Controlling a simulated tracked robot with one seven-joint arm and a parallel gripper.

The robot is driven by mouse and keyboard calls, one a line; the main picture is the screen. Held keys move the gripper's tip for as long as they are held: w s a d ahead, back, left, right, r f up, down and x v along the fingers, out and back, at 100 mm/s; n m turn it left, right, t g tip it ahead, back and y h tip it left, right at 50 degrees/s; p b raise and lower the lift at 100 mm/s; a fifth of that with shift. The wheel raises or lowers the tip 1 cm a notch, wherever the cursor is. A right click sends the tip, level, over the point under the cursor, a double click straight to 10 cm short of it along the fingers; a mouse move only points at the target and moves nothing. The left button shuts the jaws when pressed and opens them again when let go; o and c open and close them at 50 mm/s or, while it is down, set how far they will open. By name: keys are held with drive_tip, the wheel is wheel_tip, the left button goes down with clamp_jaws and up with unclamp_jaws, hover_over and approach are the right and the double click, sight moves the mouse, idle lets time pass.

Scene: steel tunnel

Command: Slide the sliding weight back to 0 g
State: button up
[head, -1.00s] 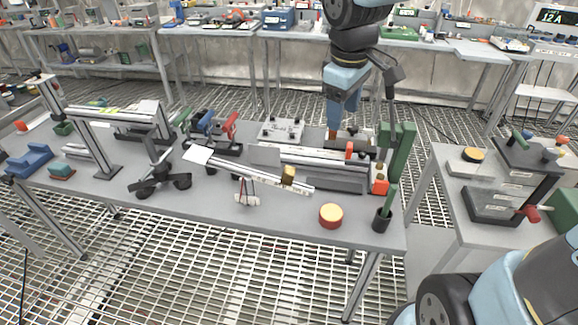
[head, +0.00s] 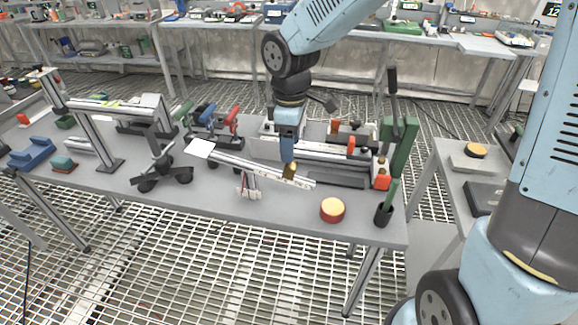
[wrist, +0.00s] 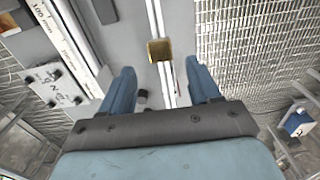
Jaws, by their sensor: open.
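The sliding weight is a small brass block (head: 290,172) on a long pale beam (head: 245,166), towards the beam's right end in the head view. The beam slopes down to the right, with a white plate (head: 200,148) at its left end. My gripper (head: 288,158) points down over the weight and hides part of it. In the wrist view my gripper (wrist: 160,72) is open, with its two blue fingers apart. There the brass weight (wrist: 160,50) lies just ahead of the gap between the fingertips. I cannot tell how far the tips are above the beam. Graduation marks are unreadable.
Behind the beam lies a long rail device (head: 330,160) with an orange knob. A red-and-yellow round button (head: 332,209) and a dark cup (head: 384,214) stand at the right front. A black tripod stand (head: 160,175) is left of the beam. The front table strip is mostly clear.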

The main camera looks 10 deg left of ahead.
sight(290, 166)
wheel_tip(290, 166, down, 8)
drive_tip(key=shift+r, duration=0.2)
idle(0.3)
clamp_jaws()
idle(0.4)
